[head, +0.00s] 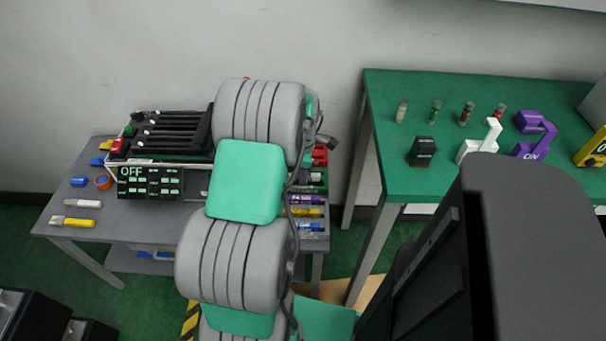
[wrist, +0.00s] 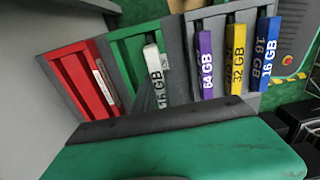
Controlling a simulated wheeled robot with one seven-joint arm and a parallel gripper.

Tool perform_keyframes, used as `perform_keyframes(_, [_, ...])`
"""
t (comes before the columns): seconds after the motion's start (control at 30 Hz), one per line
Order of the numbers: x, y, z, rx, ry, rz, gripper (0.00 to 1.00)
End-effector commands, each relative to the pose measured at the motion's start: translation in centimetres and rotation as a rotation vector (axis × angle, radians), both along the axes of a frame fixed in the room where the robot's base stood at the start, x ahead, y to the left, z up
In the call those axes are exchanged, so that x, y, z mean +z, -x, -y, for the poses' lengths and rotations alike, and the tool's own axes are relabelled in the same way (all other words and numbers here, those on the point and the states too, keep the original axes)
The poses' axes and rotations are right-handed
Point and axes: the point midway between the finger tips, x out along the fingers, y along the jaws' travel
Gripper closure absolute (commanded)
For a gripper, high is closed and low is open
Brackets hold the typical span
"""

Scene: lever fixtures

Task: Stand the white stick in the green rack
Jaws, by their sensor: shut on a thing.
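The white stick (wrist: 155,78), marked 16 GB, is in the wrist view with its top at the green rack (wrist: 122,50). It leans a little relative to the slot; its lower end is hidden behind the black edge of my gripper (wrist: 158,112). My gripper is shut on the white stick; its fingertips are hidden. How deep the stick sits in the rack cannot be told. In the head view my arm covers the gripper, and part of the green rack (head: 318,189) shows at its right.
The red rack (wrist: 80,78) is on the left. Purple (wrist: 206,65), yellow (wrist: 236,60) and blue (wrist: 266,50) sticks stand on the right. The grey table (head: 135,228) carries a black panel (head: 150,183) and loose markers. A green table (head: 400,180) stands at the right.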

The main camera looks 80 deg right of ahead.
Motion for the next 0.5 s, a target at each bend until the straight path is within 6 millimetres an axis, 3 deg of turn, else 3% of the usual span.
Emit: perform_keyframes(0.5, [-1.4, 0.0, 0.0, 0.000, 0.000, 0.000, 1.00])
